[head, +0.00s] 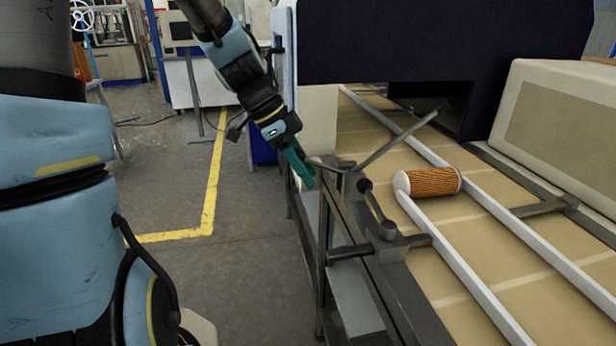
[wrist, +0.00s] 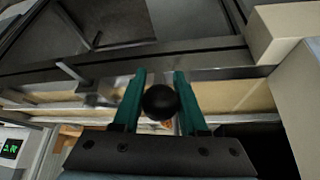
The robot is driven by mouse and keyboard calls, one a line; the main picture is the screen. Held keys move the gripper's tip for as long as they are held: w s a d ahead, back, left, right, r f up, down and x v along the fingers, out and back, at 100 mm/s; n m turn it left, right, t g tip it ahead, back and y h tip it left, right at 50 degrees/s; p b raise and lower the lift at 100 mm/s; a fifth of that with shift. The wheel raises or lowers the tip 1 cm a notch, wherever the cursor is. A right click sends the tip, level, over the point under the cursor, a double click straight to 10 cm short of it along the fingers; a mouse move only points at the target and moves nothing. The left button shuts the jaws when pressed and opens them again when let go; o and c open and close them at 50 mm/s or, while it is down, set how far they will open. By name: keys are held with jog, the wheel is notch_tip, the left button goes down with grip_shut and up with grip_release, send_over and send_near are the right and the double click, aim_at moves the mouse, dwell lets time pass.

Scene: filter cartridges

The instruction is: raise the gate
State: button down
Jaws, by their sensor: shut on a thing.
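My gripper (head: 302,172) reaches down beside the near left edge of the conveyor, its teal fingers by the end of a bent grey rod (head: 392,141). The rod runs from my fingers over a post on the rail and slants up across the belt; it looks like the gate. In the wrist view my gripper (wrist: 160,76) has a round black knob (wrist: 160,102) between its fingers and is shut on it. The fingers hide the knob in the head view. An orange pleated filter cartridge (head: 434,182) with white ends lies on the belt, right of the rod's post.
A short lever (head: 376,208) with a dark grip stands on a clamp at the near rail. White guide rails (head: 470,279) run along the tan belt (head: 450,236). A dark housing (head: 420,40) covers the far belt. A beige box (head: 560,120) stands right. Floor at left is clear.

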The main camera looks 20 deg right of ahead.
notch_tip(320, 180, down, 4)
jog(key=b, duration=0.4)
jog(key=shift+d, duration=0.1)
dwell(0.9)
jog(key=c, duration=0.7)
grip_release()
jog(key=shift+w, duration=0.1)
jog(key=shift+o, duration=1.2)
